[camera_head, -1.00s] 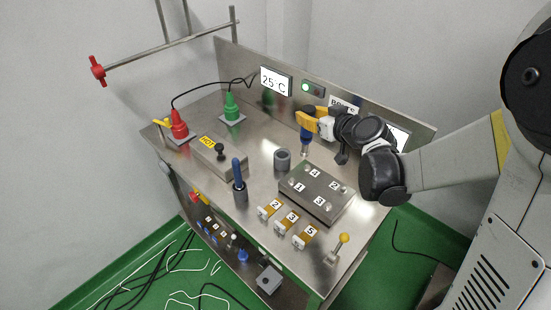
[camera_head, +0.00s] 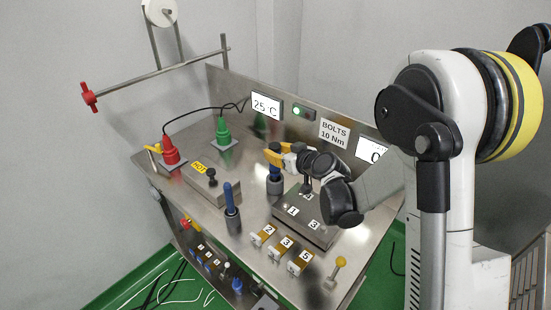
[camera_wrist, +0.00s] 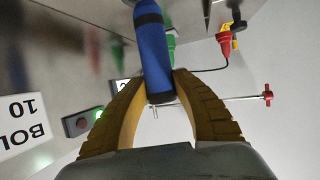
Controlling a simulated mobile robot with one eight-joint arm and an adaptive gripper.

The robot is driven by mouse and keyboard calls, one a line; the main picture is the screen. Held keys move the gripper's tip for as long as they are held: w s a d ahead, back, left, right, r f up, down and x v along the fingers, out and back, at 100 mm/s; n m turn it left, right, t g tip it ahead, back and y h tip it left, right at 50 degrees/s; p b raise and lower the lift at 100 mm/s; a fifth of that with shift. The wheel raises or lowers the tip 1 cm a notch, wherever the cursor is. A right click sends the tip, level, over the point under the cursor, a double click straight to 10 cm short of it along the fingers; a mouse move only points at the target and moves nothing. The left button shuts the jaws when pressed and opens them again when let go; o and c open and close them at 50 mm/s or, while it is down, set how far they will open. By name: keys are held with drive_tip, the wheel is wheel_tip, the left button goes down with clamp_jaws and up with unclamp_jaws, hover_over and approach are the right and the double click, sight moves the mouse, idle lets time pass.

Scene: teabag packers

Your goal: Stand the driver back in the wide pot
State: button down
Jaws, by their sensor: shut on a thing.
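The driver has a blue handle (camera_head: 275,173) and is upright in my gripper (camera_head: 274,156), whose yellow fingers are shut on it near its top. In the wrist view the handle (camera_wrist: 154,50) sits between both fingers (camera_wrist: 157,88). The wide pot (camera_head: 274,188), a short grey cylinder, is directly below the handle in the head view. The handle's lower end meets the pot's rim there, and the shaft is hidden. The driver looks to be in the pot, but I cannot tell how deep it sits.
Another blue-handled tool (camera_head: 231,196) stands in a narrower holder at left. A steel block (camera_head: 306,221) with numbered spots is at right. A HOT-labelled box (camera_head: 205,184), red (camera_head: 170,150) and green (camera_head: 222,131) plugs stand further left. Numbered tags line the front.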

drive_tip(key=shift+f, duration=0.65)
drive_tip(key=shift+f, duration=0.15)
drive_tip(key=c, duration=1.1)
unclamp_jaws()
